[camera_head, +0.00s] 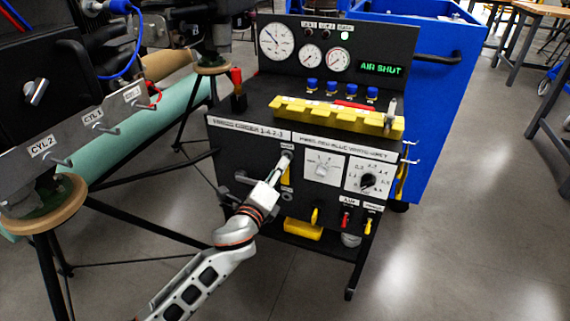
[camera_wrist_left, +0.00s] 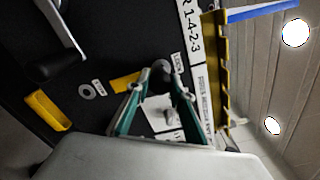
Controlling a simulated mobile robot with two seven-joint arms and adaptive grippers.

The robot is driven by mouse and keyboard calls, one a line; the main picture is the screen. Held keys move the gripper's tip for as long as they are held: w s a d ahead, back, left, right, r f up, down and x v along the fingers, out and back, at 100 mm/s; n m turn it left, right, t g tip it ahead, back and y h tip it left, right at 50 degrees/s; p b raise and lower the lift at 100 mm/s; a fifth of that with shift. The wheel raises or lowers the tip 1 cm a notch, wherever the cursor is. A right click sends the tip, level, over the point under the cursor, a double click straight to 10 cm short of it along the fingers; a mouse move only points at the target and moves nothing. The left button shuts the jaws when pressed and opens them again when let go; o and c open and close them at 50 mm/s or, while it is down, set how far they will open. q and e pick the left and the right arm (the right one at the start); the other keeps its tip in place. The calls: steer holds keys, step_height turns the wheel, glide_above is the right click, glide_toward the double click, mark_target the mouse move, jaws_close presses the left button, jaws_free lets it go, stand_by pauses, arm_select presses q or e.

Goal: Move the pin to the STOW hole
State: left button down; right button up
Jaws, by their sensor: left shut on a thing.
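The pin (camera_wrist_left: 161,70) shows as a dark rounded head in the left wrist view, beside the upper hole label that seems to read LOCK. My left gripper (camera_head: 281,165) is shut on it at the front of the black panel (camera_head: 228,146); its fingers (camera_wrist_left: 158,84) converge on the pin in the wrist view. How deep the pin sits in the hole is hidden. The STOW hole (camera_wrist_left: 87,91) is a grey ring with a small label, lower on the panel; it also shows in the head view (camera_head: 287,197) and looks empty. My right gripper is not in view.
A crank handle (camera_head: 244,178) juts out left of the holes. A yellow plate (camera_wrist_left: 124,82) lies between the two holes. Dials (camera_head: 324,167), valves and a yellow rail (camera_head: 340,115) are on the console.

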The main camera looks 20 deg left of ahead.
arm_select(q)
steer(key=s+p, duration=0.1)
steer(key=s, duration=0.6)
steer(key=shift+r+p, duration=0.15)
steer(key=shift+p, duration=0.2)
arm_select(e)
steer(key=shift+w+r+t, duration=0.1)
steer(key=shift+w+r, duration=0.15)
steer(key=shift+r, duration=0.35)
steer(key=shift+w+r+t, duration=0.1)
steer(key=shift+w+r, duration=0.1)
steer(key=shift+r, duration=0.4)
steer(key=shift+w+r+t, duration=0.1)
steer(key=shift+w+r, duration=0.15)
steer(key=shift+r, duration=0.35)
arm_select(q)
steer(key=shift+a, duration=0.15)
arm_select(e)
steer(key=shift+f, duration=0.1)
